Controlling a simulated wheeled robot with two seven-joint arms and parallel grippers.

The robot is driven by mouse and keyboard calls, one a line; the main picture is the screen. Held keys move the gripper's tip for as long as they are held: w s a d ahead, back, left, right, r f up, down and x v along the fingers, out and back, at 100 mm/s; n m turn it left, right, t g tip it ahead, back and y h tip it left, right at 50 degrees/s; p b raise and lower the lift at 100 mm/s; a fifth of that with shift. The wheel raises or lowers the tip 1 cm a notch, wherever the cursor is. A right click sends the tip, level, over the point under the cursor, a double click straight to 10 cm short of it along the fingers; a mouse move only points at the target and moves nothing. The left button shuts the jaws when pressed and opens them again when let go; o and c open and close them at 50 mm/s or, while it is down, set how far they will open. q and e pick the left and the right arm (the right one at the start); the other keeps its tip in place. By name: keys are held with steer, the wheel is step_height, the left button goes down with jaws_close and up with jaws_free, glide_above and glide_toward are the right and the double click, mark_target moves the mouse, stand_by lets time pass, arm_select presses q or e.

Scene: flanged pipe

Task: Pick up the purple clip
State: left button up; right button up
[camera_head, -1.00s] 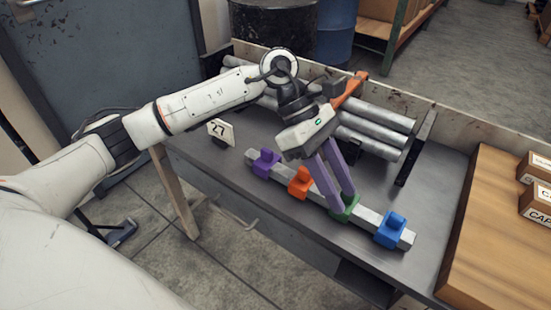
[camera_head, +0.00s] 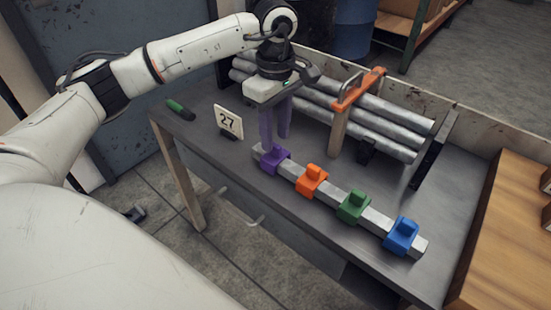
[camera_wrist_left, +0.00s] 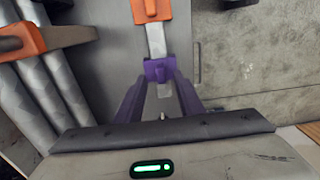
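The purple clip (camera_head: 275,158) sits near the left end of a light grey square bar (camera_head: 333,193) on the bench, beside orange (camera_head: 311,181), green (camera_head: 353,206) and blue (camera_head: 401,235) clips. My left gripper (camera_head: 275,142) points down just above and behind the purple clip. My right gripper is not in view.
Behind are stacked pipes (camera_head: 392,140) with an orange clamp (camera_head: 357,88). A small green object (camera_head: 180,109) lies at the bench's left corner. A wooden board (camera_head: 505,235) is at right.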

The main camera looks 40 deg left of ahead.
mark_target(275, 145)
arm_select(q)
steer(key=shift+s+d+f, duration=0.1)
steer(key=shift+f, duration=1.45)
jaws_close()
